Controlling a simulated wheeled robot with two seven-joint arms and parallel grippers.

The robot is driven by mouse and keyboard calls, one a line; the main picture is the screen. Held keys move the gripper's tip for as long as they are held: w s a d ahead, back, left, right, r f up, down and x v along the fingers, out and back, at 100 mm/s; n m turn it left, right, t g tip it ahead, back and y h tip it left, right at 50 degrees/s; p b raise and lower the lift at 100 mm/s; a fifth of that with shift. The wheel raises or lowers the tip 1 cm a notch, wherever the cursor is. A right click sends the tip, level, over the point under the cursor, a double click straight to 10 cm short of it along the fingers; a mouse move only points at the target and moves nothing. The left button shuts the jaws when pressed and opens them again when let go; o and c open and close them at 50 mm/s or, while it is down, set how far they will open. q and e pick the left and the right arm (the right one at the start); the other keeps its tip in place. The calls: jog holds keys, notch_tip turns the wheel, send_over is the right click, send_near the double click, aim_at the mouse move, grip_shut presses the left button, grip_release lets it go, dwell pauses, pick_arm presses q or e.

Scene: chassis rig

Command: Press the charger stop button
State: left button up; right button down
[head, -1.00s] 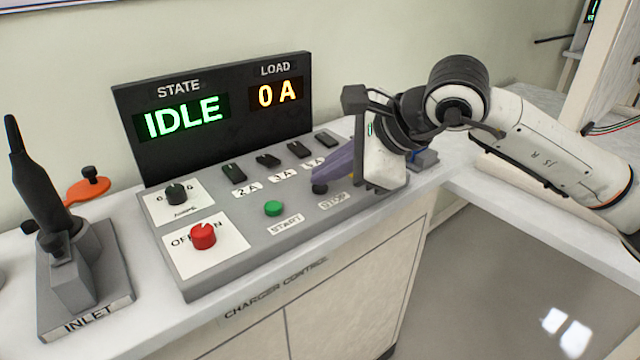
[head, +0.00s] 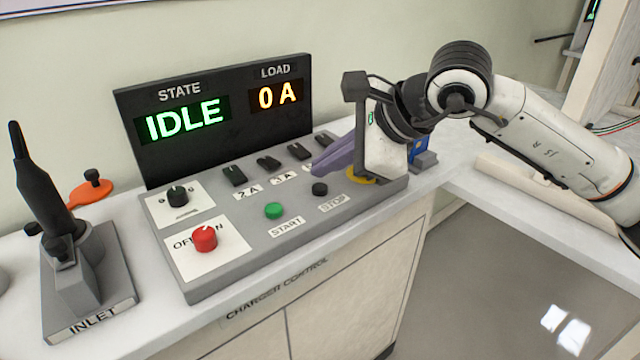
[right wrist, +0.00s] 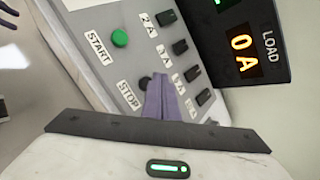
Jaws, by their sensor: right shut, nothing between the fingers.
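The stop button (head: 320,189) is a small black round button above the STOP label on the sloped grey charger control panel (head: 290,240). It also shows in the right wrist view (right wrist: 144,83), beside the fingers. My right gripper (head: 316,171) is shut and empty, its purple fingers pointing left over the panel. In the head view the fingertips are just above and behind the stop button, with a visible gap in the picture. The display (head: 215,110) reads STATE IDLE and LOAD 0 A.
A green START button (head: 274,210) is left of the stop button. A red knob (head: 204,237), a black knob (head: 177,195) and several black switches (head: 268,162) share the panel. The black inlet connector (head: 42,190) stands in its holder at left. A yellow ring (head: 361,178) lies near the gripper.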

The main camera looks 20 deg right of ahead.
aim_at(326, 192)
notch_tip(326, 192, up, 5)
jog(key=shift+f+p, duration=0.2)
jog(key=shift+p, duration=1.05)
